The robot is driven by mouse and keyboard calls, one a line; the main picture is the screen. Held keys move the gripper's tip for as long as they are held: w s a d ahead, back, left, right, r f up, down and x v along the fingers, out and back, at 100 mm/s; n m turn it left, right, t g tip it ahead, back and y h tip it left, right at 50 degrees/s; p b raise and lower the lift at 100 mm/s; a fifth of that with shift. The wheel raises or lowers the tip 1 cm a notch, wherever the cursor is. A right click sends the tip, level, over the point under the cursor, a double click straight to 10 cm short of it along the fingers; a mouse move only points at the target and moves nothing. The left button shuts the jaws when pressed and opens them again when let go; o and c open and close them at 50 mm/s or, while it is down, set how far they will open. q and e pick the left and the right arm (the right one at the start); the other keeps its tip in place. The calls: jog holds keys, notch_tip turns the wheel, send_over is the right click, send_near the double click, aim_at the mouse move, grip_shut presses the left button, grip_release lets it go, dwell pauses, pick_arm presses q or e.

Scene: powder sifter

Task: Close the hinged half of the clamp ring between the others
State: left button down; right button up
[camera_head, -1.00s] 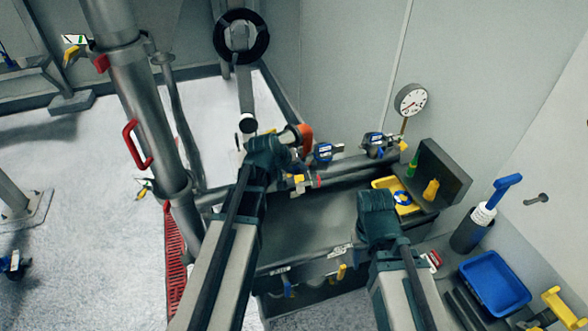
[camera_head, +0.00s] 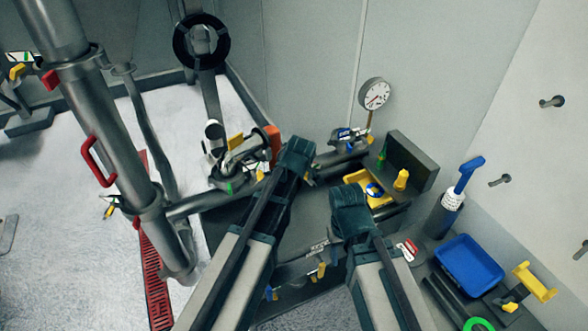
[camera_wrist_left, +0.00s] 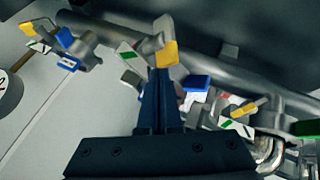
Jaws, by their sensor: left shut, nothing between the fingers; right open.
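In the left wrist view, the middle metal clamp ring (camera_wrist_left: 147,48) with a yellow tab sits on the dark pipe, just beyond my left fingertips. My left gripper (camera_wrist_left: 160,78) is shut and empty; its tips overlap the clamp's lower edge in the picture, and I cannot tell if they touch. Another clamp (camera_wrist_left: 68,48) with blue and yellow parts is to the left, and one with a yellow lever (camera_wrist_left: 238,112) to the right. In the head view, my left gripper (camera_head: 298,150) hides most of the middle clamp. My right gripper (camera_head: 350,200) is open, apart from the clamps, over the bench.
A pressure gauge (camera_head: 374,93) stands behind the pipe. A yellow tray (camera_head: 378,202), a blue tray (camera_head: 470,265) and a blue-handled brush (camera_head: 462,185) are on the right. A large steel column with a red handle (camera_head: 98,162) stands at left.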

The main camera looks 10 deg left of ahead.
pick_arm(q)
jog(key=w+d+n+y, duration=0.1)
jog(key=w, duration=0.1)
jog(key=w+d+n+y, duration=0.1)
jog(key=n, duration=0.1)
jog(key=shift+w+d, duration=0.2)
jog(key=shift+w, duration=0.2)
jog(key=shift+w+d+n+g+y, duration=0.1)
jog(key=shift+w+n+g+y, duration=0.65)
jog(key=shift+w+n, duration=0.7)
jog(key=shift+w+d+n+g+y, duration=0.1)
jog(key=shift+w+n+g+y, duration=0.65)
jog(key=shift+w+n, duration=0.7)
jog(key=shift+s+r+n, duration=0.1)
jog(key=shift+n, duration=0.2)
